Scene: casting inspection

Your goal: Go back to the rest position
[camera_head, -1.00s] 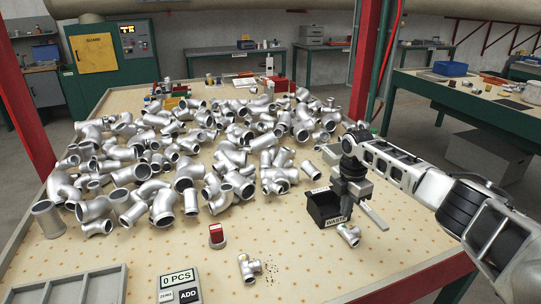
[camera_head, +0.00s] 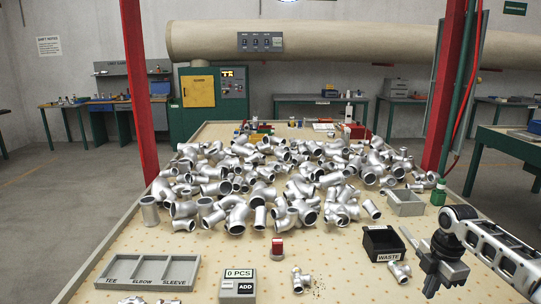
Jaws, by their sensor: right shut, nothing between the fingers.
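My right gripper (camera_head: 432,286) is at the lower right, with its arm coming in from the right edge. It points down and is shut and empty. It is to the right of the black WASTE bin (camera_head: 376,243) and a silver fitting (camera_head: 399,272) lying in front of that bin. It looks apart from both. My left gripper is not in view.
A big pile of silver pipe fittings (camera_head: 270,180) covers the middle of the table. A sorting tray (camera_head: 148,272), a 0 PCS counter (camera_head: 238,284), a red-topped button (camera_head: 278,248) and another fitting (camera_head: 298,280) are in front. A red post (camera_head: 445,90) stands behind my right arm.

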